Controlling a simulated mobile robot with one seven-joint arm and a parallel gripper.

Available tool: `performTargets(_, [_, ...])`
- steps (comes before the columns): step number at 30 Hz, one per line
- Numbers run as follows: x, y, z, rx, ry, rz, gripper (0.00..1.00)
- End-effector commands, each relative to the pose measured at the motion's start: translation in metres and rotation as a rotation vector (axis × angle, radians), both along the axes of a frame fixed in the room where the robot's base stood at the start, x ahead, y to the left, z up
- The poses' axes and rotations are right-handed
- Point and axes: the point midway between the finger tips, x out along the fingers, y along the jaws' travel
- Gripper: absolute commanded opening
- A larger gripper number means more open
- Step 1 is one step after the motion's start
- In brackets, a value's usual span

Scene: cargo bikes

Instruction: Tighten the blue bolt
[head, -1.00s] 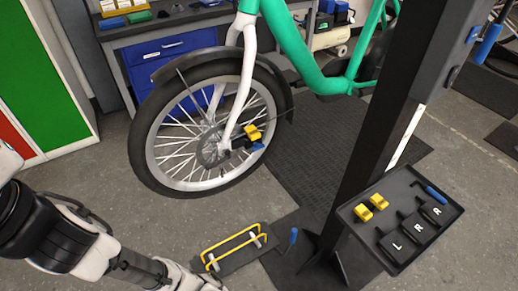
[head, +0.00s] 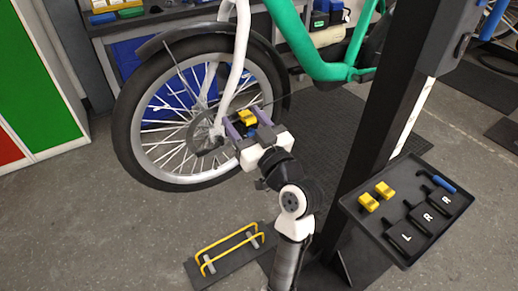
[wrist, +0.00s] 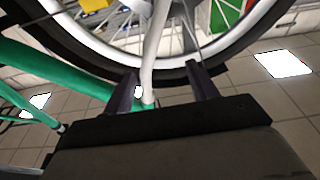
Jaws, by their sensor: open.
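In the head view a small blue part (head: 251,131), which looks like the blue bolt, shows beside a yellow block (head: 247,117) near the front wheel's hub. My gripper (head: 240,114) is open, with its two fingers on either side of these parts. I cannot tell whether the fingers touch them. In the wrist view the open fingers (wrist: 162,85) point toward the wheel and the white fork leg (wrist: 150,60) shows between them. The blue bolt cannot be made out there.
The front wheel (head: 122,130) of the green bike (head: 325,68) stands close behind my gripper. A dark post (head: 385,115) and a black tray (head: 402,262) with yellow blocks, black pads and a blue-handled tool are at right. A yellow-railed stand (head: 206,272) lies on the floor.

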Motion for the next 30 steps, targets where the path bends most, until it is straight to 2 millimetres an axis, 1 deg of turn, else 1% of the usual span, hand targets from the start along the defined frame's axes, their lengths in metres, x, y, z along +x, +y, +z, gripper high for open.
performTargets(1, [-0.009, -0.034, -0.037, -0.025, 0.061, -0.019, 0.58])
performTargets(3, [-0.024, -0.065, -0.067, -0.054, 0.120, -0.018, 0.58])
performTargets(6, [-0.045, -0.091, -0.093, -0.080, 0.167, -0.009, 0.58])
performTargets(9, [-0.055, -0.102, -0.103, -0.093, 0.187, -0.001, 0.58])
performTargets(11, [-0.056, -0.102, -0.105, -0.096, 0.191, 0.004, 0.58])
performTargets(14, [-0.048, -0.097, -0.103, -0.095, 0.189, 0.007, 0.58])
performTargets(17, [-0.033, -0.087, -0.102, -0.095, 0.189, 0.010, 0.58])
performTargets(24, [0.012, -0.059, -0.101, -0.095, 0.188, 0.009, 0.58])
performTargets(30, [0.042, -0.041, -0.102, -0.094, 0.189, 0.007, 0.58])
